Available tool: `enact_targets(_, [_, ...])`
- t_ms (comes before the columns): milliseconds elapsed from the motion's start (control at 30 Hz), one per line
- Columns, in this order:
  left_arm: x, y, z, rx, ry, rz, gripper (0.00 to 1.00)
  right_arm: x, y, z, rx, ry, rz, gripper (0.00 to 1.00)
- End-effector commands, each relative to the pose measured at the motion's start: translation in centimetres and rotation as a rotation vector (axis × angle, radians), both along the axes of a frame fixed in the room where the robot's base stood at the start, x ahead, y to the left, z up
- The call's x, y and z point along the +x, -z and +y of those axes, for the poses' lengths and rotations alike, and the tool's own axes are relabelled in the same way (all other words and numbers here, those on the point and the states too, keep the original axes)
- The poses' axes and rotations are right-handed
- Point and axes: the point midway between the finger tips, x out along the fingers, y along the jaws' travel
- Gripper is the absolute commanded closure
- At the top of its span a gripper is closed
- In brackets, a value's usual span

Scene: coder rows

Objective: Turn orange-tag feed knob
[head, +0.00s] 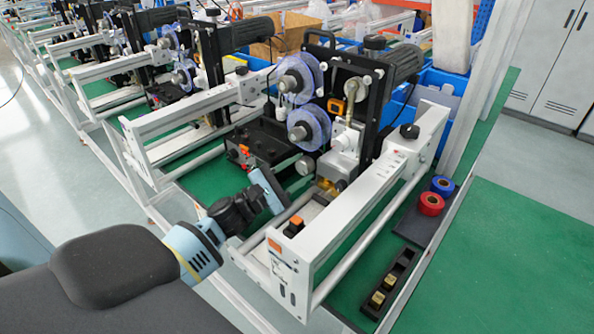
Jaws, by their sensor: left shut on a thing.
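The nearest coder machine (372,215) has a white frame with an orange tag (275,245) on its front end. A small black part with an orange top (294,226) sits just behind that tag. My left gripper (281,190) reaches in from the lower left over the front of this machine, below the two clear-blue reels (308,130). It is shut on what seems to be the feed knob. Its body hides most of its fingers and the knob, so I cannot see how the knob is turned. My right gripper is not in view.
Red tape (431,204) and blue tape (442,185) lie on a dark mat right of the machine. A black tray (388,290) with brass-coloured pieces is nearer. More coder machines stand in a row to the left. The green bench top (520,250) at right is clear.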

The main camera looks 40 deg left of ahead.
Motion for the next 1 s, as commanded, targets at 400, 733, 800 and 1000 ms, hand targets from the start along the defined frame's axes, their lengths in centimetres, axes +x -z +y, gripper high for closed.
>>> enact_targets(400, [-0.02, -0.02, 0.06, 0.114, 0.000, -0.009, 0.84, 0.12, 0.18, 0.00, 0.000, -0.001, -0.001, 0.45])
enact_targets(733, [0.01, -0.30, 0.24, 0.396, 0.000, -0.031, 0.84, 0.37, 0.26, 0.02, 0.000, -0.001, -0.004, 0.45])
enact_targets(800, [0.02, -0.37, 0.28, 0.463, -0.001, -0.036, 0.84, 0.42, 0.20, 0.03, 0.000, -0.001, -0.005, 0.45])
enact_targets(1000, [0.01, -0.66, 0.28, 0.649, 0.000, -0.052, 0.84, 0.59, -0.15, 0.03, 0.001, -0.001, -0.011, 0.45])
